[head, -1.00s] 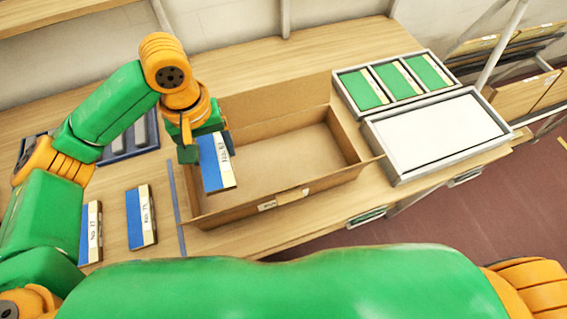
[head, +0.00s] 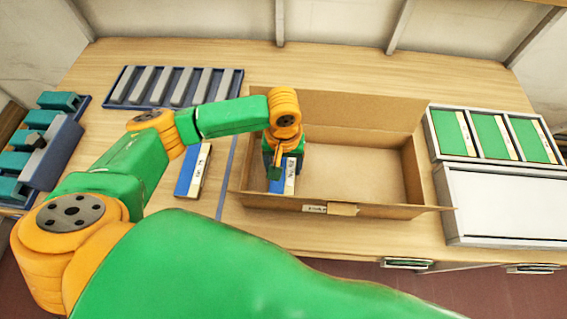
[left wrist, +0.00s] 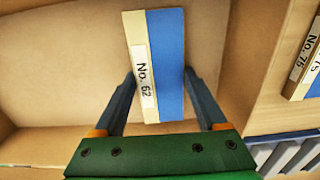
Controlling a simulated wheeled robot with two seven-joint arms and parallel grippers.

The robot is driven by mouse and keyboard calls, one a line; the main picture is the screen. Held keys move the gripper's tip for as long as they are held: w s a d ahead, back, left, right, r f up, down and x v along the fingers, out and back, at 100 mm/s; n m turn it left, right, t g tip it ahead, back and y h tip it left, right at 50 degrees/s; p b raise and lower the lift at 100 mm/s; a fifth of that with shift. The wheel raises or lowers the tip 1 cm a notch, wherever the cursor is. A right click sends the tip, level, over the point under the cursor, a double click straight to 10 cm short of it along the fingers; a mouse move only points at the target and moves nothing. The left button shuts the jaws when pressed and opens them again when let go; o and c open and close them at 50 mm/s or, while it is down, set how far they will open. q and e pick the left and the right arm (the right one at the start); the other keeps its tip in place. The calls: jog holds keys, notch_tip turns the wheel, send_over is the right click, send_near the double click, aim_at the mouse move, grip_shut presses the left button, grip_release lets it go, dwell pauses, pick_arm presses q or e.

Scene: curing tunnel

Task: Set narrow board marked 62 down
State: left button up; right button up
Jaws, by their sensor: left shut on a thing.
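The narrow board marked 62 (left wrist: 165,65) is blue with a cream edge and a "No. 62" label. My left gripper (left wrist: 159,75) is shut on it, one finger on each side. In the head view the left gripper (head: 277,158) reaches down inside the open cardboard box (head: 350,211), near its left end. The board (head: 284,183) shows just below the fingers, partly hidden by them. I cannot tell whether it touches the box floor. My right gripper is not in view.
Another blue board (head: 192,172) lies on the table left of the box, beyond a thin blue strip (head: 226,180). A slotted rack (head: 120,86) stands behind. A tray of green panels (head: 437,135) and a white-topped tray (head: 510,205) stand right of the box.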

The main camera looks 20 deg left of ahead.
pick_arm(q)
jog(key=o, duration=1.3)
notch_tip(320, 180, up, 12)
jog(key=shift+r, duration=0.1)
